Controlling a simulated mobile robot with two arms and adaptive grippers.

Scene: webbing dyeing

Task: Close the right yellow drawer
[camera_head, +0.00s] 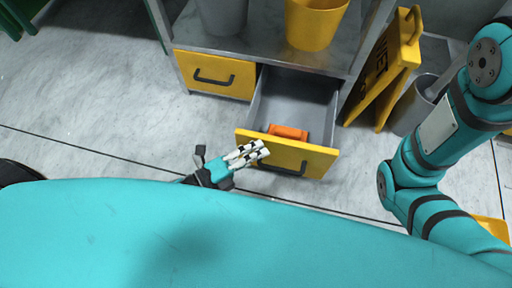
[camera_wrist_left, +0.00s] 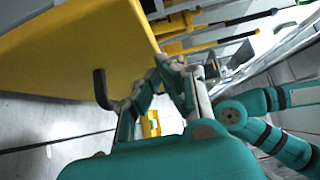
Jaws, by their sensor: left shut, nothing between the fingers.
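The right yellow drawer (camera_head: 312,161) is pulled out of the grey cabinet, and its inside shows from above. An orange object (camera_head: 288,132) lies in it near the front. A dark handle (camera_head: 290,168) is on its yellow front. My left gripper (camera_head: 262,148) is shut and empty, at the left part of the drawer front; I cannot tell whether it touches. In the left wrist view, a yellow panel (camera_wrist_left: 70,50) with a dark handle (camera_wrist_left: 102,90) is close to the left gripper (camera_wrist_left: 170,62). My right arm is at the right of the head view; its gripper is not visible.
The left yellow drawer (camera_head: 213,72) is shut. A yellow bucket (camera_head: 316,22) and a grey bucket (camera_head: 222,15) stand on the cabinet. A yellow floor sign (camera_head: 390,65) and a grey bin (camera_head: 412,105) stand to the right. Floor left of the open drawer is clear.

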